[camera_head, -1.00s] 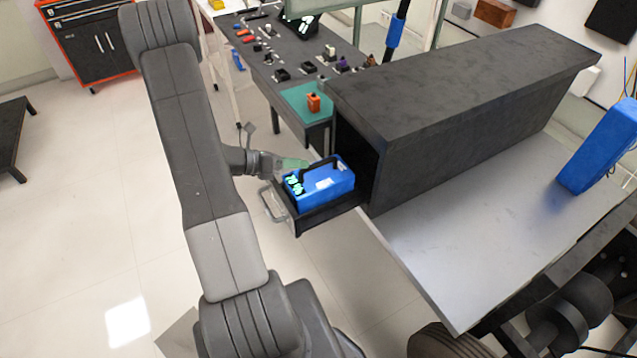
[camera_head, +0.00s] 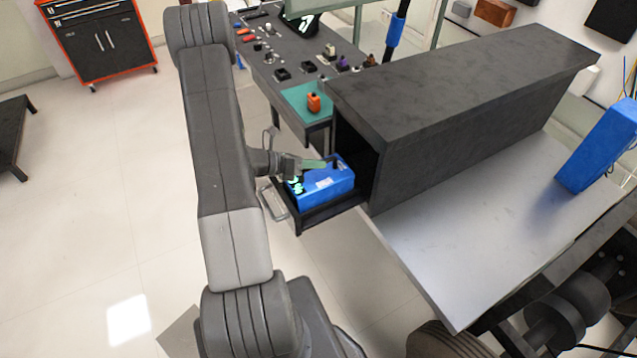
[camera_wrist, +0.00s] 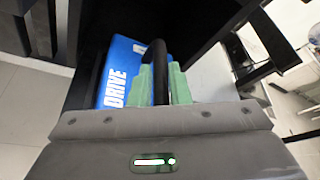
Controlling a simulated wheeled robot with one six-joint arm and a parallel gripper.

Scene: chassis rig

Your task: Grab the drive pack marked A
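A blue drive pack (camera_head: 325,187) with a black handle sits in an open black drawer (camera_head: 322,216) at the front of a long dark cabinet. In the wrist view the pack (camera_wrist: 118,84) shows "DRIVE" in white. Another white mark beside the handle is partly hidden, and I cannot read its letter for certain. My gripper (camera_head: 327,163) is over the pack at the handle. In the wrist view its green fingers (camera_wrist: 160,80) lie on either side of the black handle (camera_wrist: 158,60). The gap looks narrow; I cannot tell whether they press on the handle.
The dark cabinet (camera_head: 460,95) rises right behind the drawer. A metal drawer handle (camera_head: 274,203) sticks out in front. A bench (camera_head: 262,68) with small parts and a green mat (camera_head: 297,96) stands behind. A pale platform (camera_head: 480,235) lies to the right. The floor at left is open.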

